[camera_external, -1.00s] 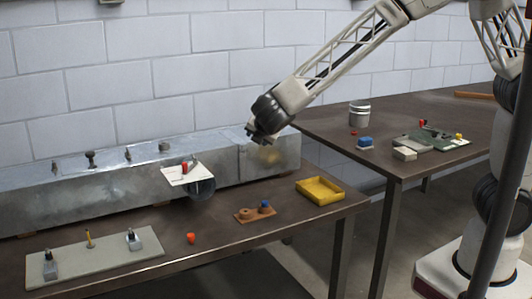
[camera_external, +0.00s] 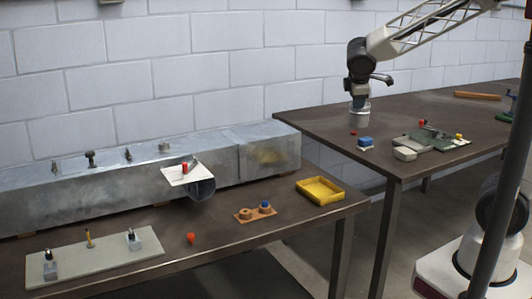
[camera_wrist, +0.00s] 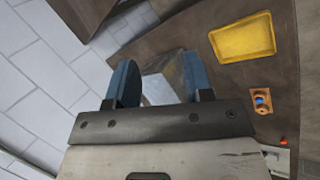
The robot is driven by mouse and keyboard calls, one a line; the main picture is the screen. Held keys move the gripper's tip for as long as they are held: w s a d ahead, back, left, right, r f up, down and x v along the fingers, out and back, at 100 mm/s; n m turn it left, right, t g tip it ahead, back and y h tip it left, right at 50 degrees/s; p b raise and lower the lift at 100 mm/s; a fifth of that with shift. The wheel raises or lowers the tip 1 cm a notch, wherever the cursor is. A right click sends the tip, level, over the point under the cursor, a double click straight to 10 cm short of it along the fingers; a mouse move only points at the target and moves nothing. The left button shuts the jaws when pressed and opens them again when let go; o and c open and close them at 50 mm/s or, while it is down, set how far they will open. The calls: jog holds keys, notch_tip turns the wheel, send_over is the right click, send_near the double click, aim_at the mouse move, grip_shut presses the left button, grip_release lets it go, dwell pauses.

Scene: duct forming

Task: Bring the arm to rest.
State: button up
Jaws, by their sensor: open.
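The grey metal duct (camera_external: 130,178) lies along the wall on the left table. Its end (camera_wrist: 170,75) shows beyond the fingers in the wrist view.
The left table holds a yellow tray (camera_external: 320,190), a wooden holder (camera_external: 256,213), a red piece (camera_external: 191,238) and a grey board (camera_external: 95,258).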

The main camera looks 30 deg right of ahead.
jog(key=s+d+m+g+y, duration=0.1)
jog(key=s+d+m+y, duration=0.1)
jog(key=s+d+m, duration=0.4)
jog(key=s+d+m+g+y, duration=0.1)
jog(key=s+d+m+y, duration=0.1)
jog(key=s+d+m, duration=0.4)
jog(key=s+d, duration=0.4)
jog(key=s, duration=0.5)
jog(key=shift+d+m, duration=0.3)
jog(key=shift+d, duration=0.05)
